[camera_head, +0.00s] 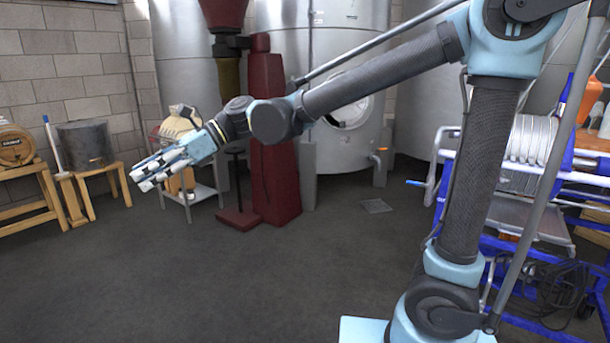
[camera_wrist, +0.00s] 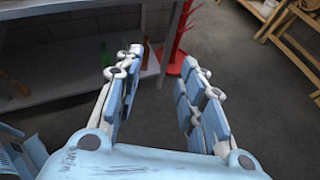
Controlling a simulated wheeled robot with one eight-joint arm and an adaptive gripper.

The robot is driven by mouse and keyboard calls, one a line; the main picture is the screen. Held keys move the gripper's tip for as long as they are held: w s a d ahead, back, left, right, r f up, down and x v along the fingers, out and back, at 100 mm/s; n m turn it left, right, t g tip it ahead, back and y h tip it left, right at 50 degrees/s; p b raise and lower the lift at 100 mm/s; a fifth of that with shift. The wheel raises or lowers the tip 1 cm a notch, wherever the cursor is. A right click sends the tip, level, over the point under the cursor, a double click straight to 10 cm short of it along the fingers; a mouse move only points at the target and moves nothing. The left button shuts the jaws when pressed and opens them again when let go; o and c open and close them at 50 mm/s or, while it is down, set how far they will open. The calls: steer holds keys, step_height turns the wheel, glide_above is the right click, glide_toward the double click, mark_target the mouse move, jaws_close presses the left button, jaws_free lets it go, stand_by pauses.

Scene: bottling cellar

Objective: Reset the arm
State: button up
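My arm (camera_head: 385,78) reaches out to the left across the head view, raised above the floor. My gripper (camera_head: 143,178) is at its far end, in the air at the left, in front of a small side table. I see nothing held.
A red machine (camera_head: 272,140) and steel tanks (camera_head: 335,60) stand behind my arm. A barrel (camera_head: 15,147) sits on a wooden stand at the left. A blue trolley (camera_head: 520,255) is at the right. A shelf (camera_wrist: 65,70) with bottles shows in the wrist view. The middle floor is clear.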

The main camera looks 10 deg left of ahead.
steer(key=w+d+f+n+t+h, duration=0.1)
steer(key=w+d+f+n+t, duration=0.2)
steer(key=w+d, duration=0.55)
steer(key=w+d+f+n+t+h, duration=0.15)
steer(key=w+d+f, duration=0.35)
steer(key=d, duration=0.7)
steer(key=w+d+f+n+t, duration=0.2)
steer(key=w+d+f+t, duration=0.2)
steer(key=w+d, duration=0.5)
steer(key=s+d+f+n+h, duration=0.1)
steer(key=d+f, duration=0.3)
steer(key=d, duration=0.7)
steer(key=s+d+f+n+t+h, duration=0.1)
steer(key=s+d+f+h, duration=0.3)
steer(key=d, duration=0.7)
steer(key=s+d+f+n+t+h, duration=0.1)
steer(key=s+d+f+n+h, duration=0.1)
steer(key=d+f, duration=0.4)
steer(key=d+n, duration=0.1)
steer(key=d, duration=0.4)
steer(key=shift+s+d+h, duration=0.2)
steer(key=shift+s+h, duration=0.15)
steer(key=shift+a+f, duration=0.1)
